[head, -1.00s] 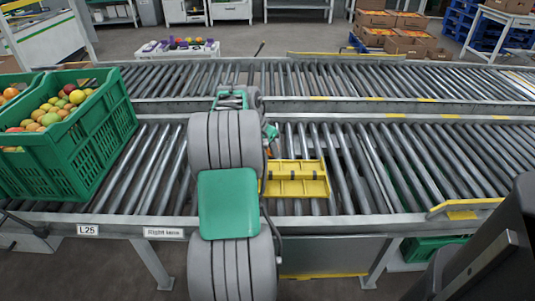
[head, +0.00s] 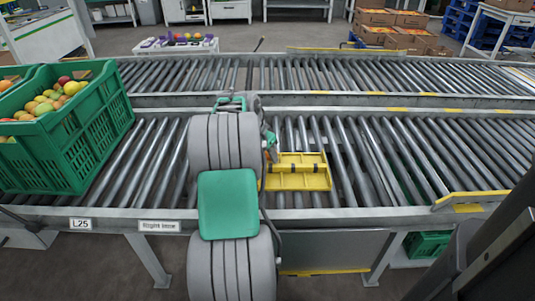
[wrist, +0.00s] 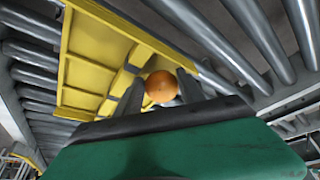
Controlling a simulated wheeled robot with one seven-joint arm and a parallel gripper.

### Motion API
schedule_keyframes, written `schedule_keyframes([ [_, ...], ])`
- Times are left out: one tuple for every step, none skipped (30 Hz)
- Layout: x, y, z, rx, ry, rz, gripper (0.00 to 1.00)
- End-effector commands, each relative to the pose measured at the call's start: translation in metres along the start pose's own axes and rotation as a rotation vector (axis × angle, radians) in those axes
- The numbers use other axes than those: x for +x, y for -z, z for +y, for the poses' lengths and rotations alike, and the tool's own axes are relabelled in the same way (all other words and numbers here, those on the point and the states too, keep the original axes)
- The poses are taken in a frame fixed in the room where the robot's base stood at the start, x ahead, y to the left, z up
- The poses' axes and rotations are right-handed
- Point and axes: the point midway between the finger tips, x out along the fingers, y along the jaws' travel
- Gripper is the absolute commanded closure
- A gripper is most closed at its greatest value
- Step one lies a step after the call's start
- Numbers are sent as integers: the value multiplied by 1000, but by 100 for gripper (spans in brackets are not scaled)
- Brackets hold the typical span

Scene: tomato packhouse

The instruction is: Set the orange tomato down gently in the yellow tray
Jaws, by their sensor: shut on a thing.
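The orange tomato (wrist: 160,87) is held between the two fingers of my gripper (wrist: 160,92) in the wrist view. The yellow tray (wrist: 82,70) is behind the tomato in that view, with raised dividers across it. In the head view the yellow tray (head: 310,183) lies on the near roller conveyor, just right of my arm. My gripper's fingers and the tomato are mostly hidden behind my arm there. I cannot tell whether the tomato touches the tray.
A green crate (head: 88,140) full of mixed tomatoes stands on the near conveyor at the left. A low yellow guide rail (head: 470,199) sits at the conveyor's right. Bare rollers (head: 375,160) lie right of the tray. A second conveyor (head: 330,75) runs behind.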

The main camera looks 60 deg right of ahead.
Motion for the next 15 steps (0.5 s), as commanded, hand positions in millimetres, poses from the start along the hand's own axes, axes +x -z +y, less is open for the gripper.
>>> schedule_keyframes([
  [0,0,0,0,0,0,74],
  [0,0,0,0,0,0,74],
  [0,0,0,0,0,0,74],
  [0,0,0,0,0,0,74],
  [0,0,0,0,0,0,74],
  [1,0,0,0,0,0,74],
  [1,-1,0,0,0,0,74],
  [2,-1,0,0,0,0,74],
  [2,-1,0,0,0,0,74],
  [3,-1,0,0,0,0,74],
  [3,-1,0,0,0,0,74],
  [4,-2,0,0,0,0,74],
  [4,-2,0,0,0,0,74],
  [5,-2,0,0,0,0,74],
  [5,-2,0,0,0,0,74],
])
